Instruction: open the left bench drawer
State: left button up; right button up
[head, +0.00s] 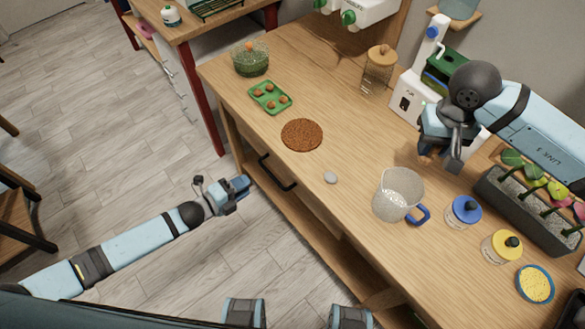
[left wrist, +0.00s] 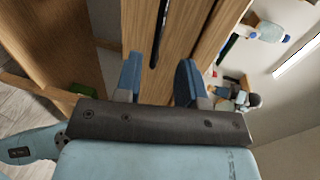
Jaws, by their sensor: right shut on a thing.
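The left bench drawer is under the wooden bench top, and its black bar handle (head: 277,173) shows at the bench's front edge. The drawer looks closed. My left gripper (head: 245,184) is open and empty, just left of the handle and apart from it. In the left wrist view the dark handle (left wrist: 160,32) lies ahead, lined up between the two blue fingers of my left gripper (left wrist: 159,78). My right gripper (head: 440,152) is over the back right of the bench, shut on a small brown thing (head: 425,153), mostly hidden by the fingers.
On the bench top (head: 335,120) are a green tray (head: 262,91) with brown lumps, a round brown mat (head: 302,135), a grey stone (head: 330,177), a clear jug (head: 398,193), blue-lidded (head: 463,212) and yellow-lidded jars (head: 501,246), and a planter (head: 530,212).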

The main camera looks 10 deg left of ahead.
aim_at(268, 171)
pick_arm(q)
jog(key=x, duration=0.9)
jog(key=shift+w+d, duration=0.15)
jog(key=shift+w, duration=0.05)
jog(key=shift+c, duration=0.4)
grip_shut()
